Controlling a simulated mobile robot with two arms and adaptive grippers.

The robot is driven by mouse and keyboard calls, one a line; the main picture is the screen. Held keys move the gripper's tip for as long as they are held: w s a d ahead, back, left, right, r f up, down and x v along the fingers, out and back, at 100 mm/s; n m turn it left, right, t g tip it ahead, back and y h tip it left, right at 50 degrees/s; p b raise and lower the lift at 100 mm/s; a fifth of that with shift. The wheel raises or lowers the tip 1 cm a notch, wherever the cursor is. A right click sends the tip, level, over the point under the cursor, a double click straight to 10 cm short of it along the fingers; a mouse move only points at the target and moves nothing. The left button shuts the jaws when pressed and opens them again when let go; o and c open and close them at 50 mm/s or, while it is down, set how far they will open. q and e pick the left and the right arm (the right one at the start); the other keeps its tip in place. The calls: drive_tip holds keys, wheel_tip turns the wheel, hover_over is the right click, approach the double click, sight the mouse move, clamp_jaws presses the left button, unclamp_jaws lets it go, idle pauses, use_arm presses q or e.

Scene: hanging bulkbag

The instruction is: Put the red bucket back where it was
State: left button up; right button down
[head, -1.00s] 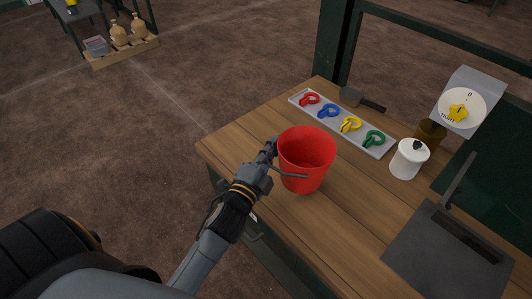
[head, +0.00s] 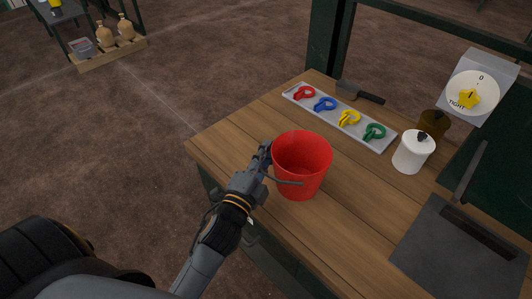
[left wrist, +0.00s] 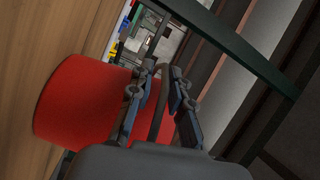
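The red bucket (head: 303,165) stands upright on the wooden table (head: 345,225) near its left edge in the head view. Its thin grey handle (head: 286,182) hangs down on the near side. My left gripper (head: 265,158) is at the bucket's left side. In the left wrist view the red bucket (left wrist: 80,100) lies behind and left of the fingers. The left gripper's fingers (left wrist: 161,80) are apart, with the grey handle (left wrist: 158,115) passing between them and gaps showing beside it. My right gripper is not in view.
A grey tray (head: 365,140) holds red, blue, yellow and green clips. Behind it lies a scoop (head: 347,89). A white canister (head: 413,151), a brown jar (head: 434,124), a dial (head: 473,94) and a dark flat plate (head: 455,260) are to the right. Dark green posts stand behind.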

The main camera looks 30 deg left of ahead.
use_arm(q)
drive_tip(key=shift+r, duration=0.15)
drive_tip(key=shift+s, duration=0.2)
drive_tip(key=s+b, duration=0.2)
drive_tip(key=s, duration=0.9)
drive_tip(key=shift+s+d+f, duration=0.2)
drive_tip(key=shift+s+f, duration=0.1)
drive_tip(key=shift+s, duration=0.05)
